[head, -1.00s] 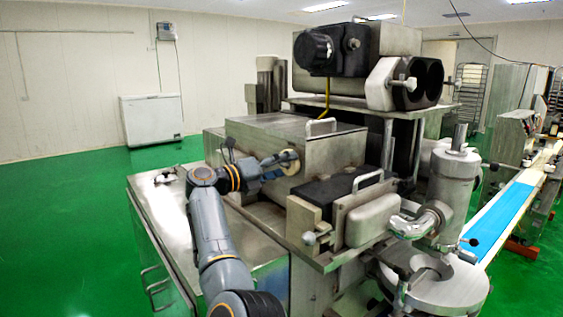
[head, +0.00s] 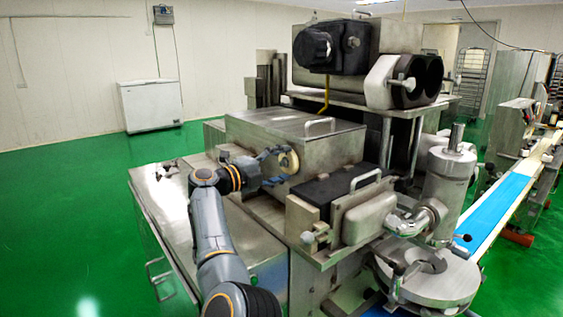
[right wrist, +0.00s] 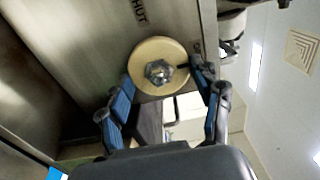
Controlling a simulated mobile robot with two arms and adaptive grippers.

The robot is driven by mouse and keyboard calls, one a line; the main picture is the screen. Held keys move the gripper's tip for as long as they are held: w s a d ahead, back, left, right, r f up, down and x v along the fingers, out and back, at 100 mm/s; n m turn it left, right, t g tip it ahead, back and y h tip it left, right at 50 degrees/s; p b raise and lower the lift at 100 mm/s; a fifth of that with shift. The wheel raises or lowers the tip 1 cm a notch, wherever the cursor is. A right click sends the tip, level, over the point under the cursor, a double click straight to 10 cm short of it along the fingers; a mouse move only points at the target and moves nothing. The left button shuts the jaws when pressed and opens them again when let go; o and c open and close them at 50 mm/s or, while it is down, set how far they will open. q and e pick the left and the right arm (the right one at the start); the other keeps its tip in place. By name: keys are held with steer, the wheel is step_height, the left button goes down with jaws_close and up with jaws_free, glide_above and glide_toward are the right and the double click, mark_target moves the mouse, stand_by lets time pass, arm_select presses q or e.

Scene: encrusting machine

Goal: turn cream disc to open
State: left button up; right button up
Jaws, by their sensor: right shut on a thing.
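The cream disc (head: 290,161) is on the end face of a steel box of the machine. In the right wrist view the cream disc (right wrist: 150,52) is round, with a metal bolt at its centre and a dark mark at its right edge. My right gripper (head: 279,164) is at the disc. In the right wrist view its blue-padded fingers (right wrist: 163,76) lie at the disc's lower left and right edges, shut on it. Letters reading "HUT" show on the steel above it. My left gripper is not in view.
The steel box (head: 290,130) has a handle on its lid. A dark block with a handle (head: 340,185) stands close to the right of my gripper. A steel cabinet top (head: 165,210) lies at left. Green floor (head: 60,220) is free further left.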

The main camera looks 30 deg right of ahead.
steer(key=shift+r, duration=0.1)
stand_by(0.4)
steer(key=o, duration=1.2)
steer(key=shift+c, duration=0.2)
steer(key=a, duration=0.7)
steer(key=shift+s+a, duration=0.2)
steer(key=shift+s, duration=0.05)
